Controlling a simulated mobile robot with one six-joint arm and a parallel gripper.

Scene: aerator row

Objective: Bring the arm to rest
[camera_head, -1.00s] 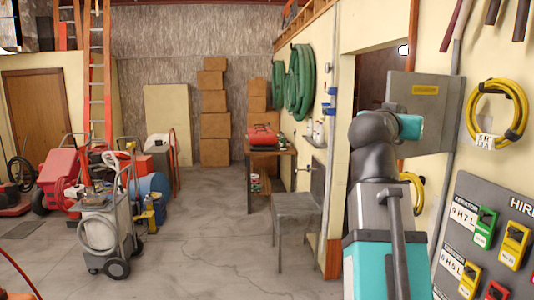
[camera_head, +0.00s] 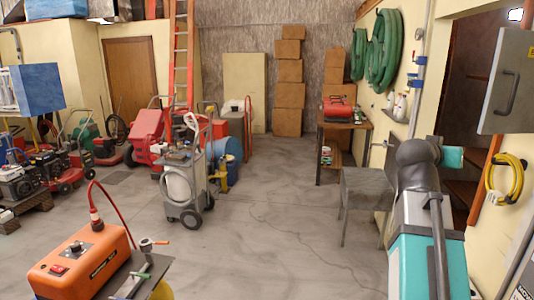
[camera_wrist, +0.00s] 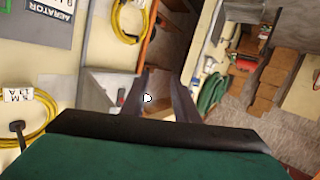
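My arm (camera_head: 425,225) stands at the right of the head view, in front of the doorway and the grey cabinet door. Its dark elbow-like joint is on top, with a teal part beside it. My gripper's fingers are hidden there. In the wrist view my gripper (camera_wrist: 160,92) shows as two dark fingers with a gap between them, and I see nothing held. A small white spot shows by the left finger; I cannot tell what it is.
An open grey cabinet door (camera_head: 510,85) and a yellow hose coil (camera_head: 505,178) are close to the arm on the right. A grey stand (camera_head: 367,190) is just left of it. An orange machine (camera_head: 82,262) is at the front left. The middle floor (camera_head: 270,240) is clear.

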